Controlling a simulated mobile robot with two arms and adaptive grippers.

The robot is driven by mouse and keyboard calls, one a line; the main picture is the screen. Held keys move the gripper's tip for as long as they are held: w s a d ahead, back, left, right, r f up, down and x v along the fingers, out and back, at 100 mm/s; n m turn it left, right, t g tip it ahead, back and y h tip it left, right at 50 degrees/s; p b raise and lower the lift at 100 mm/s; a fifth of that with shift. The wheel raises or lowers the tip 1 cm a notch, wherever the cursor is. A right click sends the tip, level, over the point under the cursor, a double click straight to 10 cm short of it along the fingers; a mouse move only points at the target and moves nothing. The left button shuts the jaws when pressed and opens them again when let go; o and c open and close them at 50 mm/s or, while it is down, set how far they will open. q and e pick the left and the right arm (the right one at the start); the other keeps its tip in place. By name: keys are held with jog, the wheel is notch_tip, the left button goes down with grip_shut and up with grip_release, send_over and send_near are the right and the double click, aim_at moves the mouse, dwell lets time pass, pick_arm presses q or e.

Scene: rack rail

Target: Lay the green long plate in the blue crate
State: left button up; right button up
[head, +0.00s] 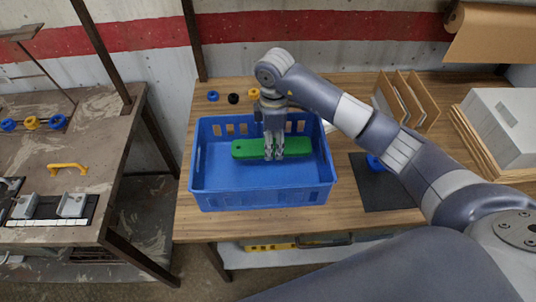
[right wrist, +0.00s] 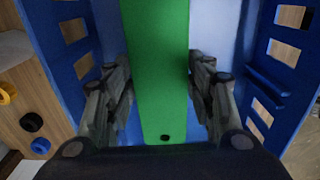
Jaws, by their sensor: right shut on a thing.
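The green long plate (head: 245,149) is inside the walls of the blue crate (head: 262,197), lying lengthwise from left to right. I cannot tell whether it touches the crate floor. My right gripper (head: 274,156) reaches down into the crate from above and is shut on the plate near its middle. In the right wrist view, the plate (right wrist: 157,60) runs between the two fingers (right wrist: 160,88), with a dark hole near its lower end. The crate's slotted walls (right wrist: 65,40) show on both sides there. My left gripper is not in view.
Blue, black and yellow rings (head: 233,98) lie behind the crate. To its right are a dark mat (head: 385,197) with a blue part, upright brown panels (head: 405,98) and a white box (head: 500,125). A side table (head: 75,150) stands at left beyond a gap.

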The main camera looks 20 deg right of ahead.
aim_at(272, 162)
jog(key=shift+f, duration=0.95)
notch_tip(272, 162, down, 4)
jog(key=shift+p, duration=0.6)
jog(key=shift+f, duration=0.2)
jog(key=o, duration=1)
jog(key=shift+o, duration=1.2)
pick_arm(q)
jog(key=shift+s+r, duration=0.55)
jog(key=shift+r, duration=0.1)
